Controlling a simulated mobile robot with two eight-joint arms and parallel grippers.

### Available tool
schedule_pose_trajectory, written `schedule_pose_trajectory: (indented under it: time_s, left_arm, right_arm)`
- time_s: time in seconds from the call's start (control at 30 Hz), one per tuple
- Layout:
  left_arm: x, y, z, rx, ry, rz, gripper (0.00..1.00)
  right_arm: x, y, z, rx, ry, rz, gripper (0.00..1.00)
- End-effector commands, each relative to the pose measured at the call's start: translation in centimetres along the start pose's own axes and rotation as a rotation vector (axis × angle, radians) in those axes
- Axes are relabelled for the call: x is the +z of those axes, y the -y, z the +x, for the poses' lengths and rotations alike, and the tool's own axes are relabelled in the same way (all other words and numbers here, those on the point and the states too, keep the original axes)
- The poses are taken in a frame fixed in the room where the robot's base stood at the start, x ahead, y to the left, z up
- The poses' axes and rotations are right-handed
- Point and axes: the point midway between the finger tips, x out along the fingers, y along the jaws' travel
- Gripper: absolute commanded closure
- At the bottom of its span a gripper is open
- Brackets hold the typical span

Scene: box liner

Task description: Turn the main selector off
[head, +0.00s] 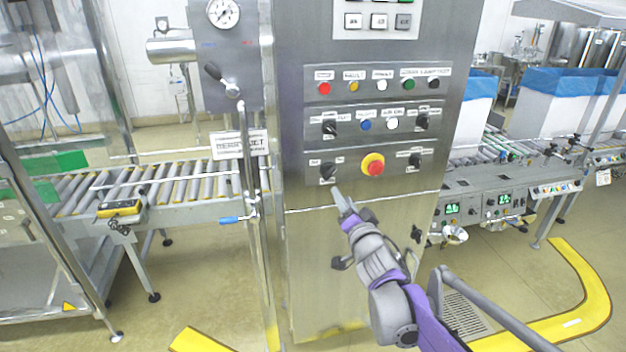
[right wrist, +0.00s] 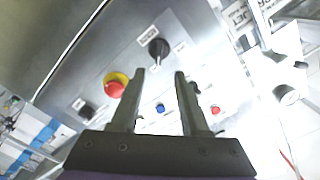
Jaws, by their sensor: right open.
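The metal control cabinet (head: 300,110) has a panel with rows of buttons and black knobs. A black selector knob (head: 328,172) sits at the left of the lowest row; its label is too small to read, so I cannot confirm it is the main selector. It also shows in the right wrist view (right wrist: 158,48), just beyond my fingertips. My right gripper (head: 342,198) is just below and right of this knob in the head view. In the right wrist view its fingers (right wrist: 160,73) are apart with nothing between them. My left gripper is not in view.
A red emergency button on a yellow base (head: 372,164) is right of the knob, with another black knob (head: 414,160) beyond. A vertical pipe with a blue-handled valve (head: 232,219) stands left of the cabinet. Roller conveyors (head: 180,188) flank it. Floor in front is mostly clear.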

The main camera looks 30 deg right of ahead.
Motion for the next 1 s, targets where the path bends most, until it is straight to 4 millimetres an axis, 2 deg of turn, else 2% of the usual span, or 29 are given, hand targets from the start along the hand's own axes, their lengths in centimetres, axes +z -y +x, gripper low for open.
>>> schedule_pose_trajectory:
  time_s: [0.4, 0.53, 0.7, 1.0]
  left_arm:
    - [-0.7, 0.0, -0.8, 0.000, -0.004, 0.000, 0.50]
    - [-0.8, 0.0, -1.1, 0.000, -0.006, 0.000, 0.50]
    - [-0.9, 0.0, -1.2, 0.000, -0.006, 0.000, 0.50]
    - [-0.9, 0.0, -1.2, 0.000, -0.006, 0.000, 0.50]
  right_arm:
    - [0.0, 0.1, 7.1, 0.001, 0.001, -0.002, 0.55]
    - [0.0, 0.1, 8.8, 0.001, 0.000, -0.001, 0.55]
    - [0.0, 0.0, 10.0, 0.002, 0.001, -0.002, 0.55]
    - [0.1, 0.0, 10.1, 0.002, 0.001, -0.002, 0.55]
